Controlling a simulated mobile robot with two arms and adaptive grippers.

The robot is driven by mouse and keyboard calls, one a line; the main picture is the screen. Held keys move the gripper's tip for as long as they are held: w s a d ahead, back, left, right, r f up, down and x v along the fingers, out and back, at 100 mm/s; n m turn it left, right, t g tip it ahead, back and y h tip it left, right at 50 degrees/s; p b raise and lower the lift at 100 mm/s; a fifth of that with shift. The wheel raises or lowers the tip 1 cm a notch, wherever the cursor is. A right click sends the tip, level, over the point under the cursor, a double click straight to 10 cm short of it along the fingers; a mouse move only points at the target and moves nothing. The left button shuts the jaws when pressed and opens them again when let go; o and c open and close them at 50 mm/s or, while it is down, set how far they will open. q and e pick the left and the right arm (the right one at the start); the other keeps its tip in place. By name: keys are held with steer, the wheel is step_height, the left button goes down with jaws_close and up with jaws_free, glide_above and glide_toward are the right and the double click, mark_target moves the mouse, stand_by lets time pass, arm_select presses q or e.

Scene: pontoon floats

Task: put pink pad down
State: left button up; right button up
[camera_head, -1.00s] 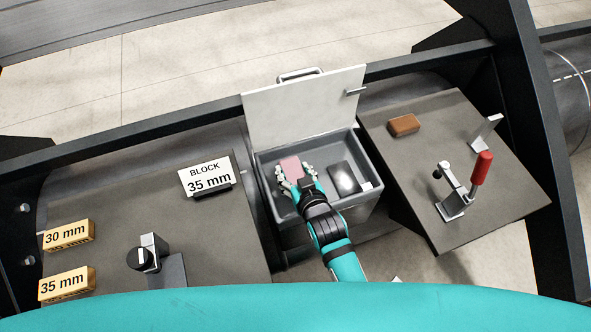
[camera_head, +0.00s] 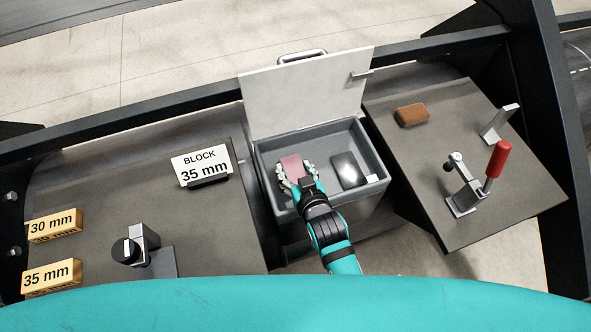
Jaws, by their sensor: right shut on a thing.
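The pink pad (camera_head: 291,166) is in the left part of the open grey box (camera_head: 377,165). My right gripper (camera_head: 293,180) is shut on the pad, with its fingers at the pad's near end. I cannot tell whether the pad touches the box floor. A dark grey, shiny pad (camera_head: 347,170) lies in the right part of the box, apart from the pink one. My left gripper is out of view.
The box's pale lid (camera_head: 308,95) stands open at the back. A brown block (camera_head: 411,114) and a red-handled clamp (camera_head: 495,163) are on the right panel. The left panel holds a "BLOCK 35 mm" sign (camera_head: 202,164), yellow blocks (camera_head: 52,276) and a black-knobbed fixture (camera_head: 127,250).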

steer(key=shift+f, duration=0.55)
steer(key=shift+s+f+b, duration=0.1)
steer(key=shift+f+b, duration=0.1)
steer(key=shift+b, duration=0.1)
